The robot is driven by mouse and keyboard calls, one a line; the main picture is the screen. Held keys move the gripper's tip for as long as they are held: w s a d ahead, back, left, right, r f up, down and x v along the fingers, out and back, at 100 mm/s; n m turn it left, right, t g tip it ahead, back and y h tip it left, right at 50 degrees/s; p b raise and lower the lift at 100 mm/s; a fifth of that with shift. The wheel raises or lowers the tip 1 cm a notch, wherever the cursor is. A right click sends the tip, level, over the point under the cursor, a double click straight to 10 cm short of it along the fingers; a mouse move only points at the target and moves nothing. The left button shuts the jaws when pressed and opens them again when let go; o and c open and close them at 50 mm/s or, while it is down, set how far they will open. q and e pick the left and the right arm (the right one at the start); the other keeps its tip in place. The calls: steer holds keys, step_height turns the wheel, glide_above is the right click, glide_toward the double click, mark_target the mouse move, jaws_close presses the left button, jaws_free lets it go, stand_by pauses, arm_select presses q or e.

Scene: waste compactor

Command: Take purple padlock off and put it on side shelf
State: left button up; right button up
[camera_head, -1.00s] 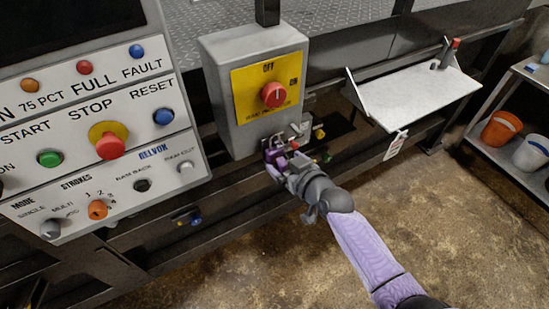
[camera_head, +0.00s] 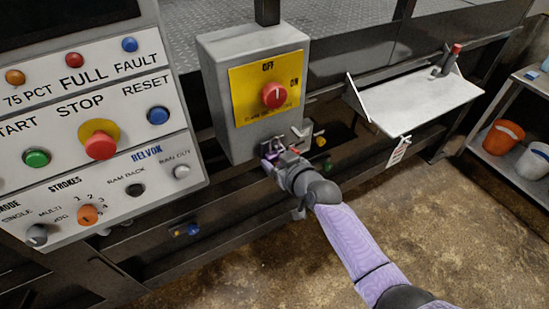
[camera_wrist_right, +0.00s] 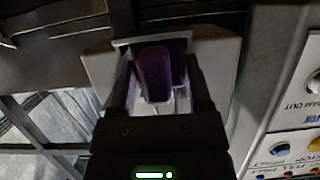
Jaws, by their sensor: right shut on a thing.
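The purple padlock (camera_wrist_right: 155,75) sits between the two fingers of my right gripper (camera_wrist_right: 158,85) in the right wrist view. In the head view my right gripper (camera_head: 270,156) is shut on it at the lower edge of the grey switch box (camera_head: 222,75), beside a metal hasp (camera_head: 304,132). The gripper hides most of the padlock there, and I cannot tell whether its shackle is still through the hasp. The side shelf (camera_head: 415,98) is a pale, flat shelf to the right of the box. My left gripper is out of view.
The box carries a red switch knob (camera_head: 274,95) on a yellow plate. A yellow padlock (camera_head: 320,141) is close to my gripper. A red-topped item (camera_head: 447,60) stands at the shelf's back, and a tag (camera_head: 399,151) hangs from its front. The control panel (camera_head: 95,190) is left.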

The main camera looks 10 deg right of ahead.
steer(key=shift+s+d+r+p, duration=0.15)
steer(key=shift+s+p, duration=0.1)
steer(key=shift+p, duration=0.1)
steer(key=shift+s, duration=0.15)
stand_by(0.3)
steer(key=shift+s+d+p, duration=0.2)
steer(key=shift+s+p, duration=0.25)
steer(key=s, duration=0.1)
steer(key=s+d+p, duration=0.1)
steer(key=s, duration=0.1)
steer(key=s+p, duration=0.1)
steer(key=s, duration=0.1)
steer(key=shift+s+d, duration=0.1)
steer(key=shift+d, duration=0.3)
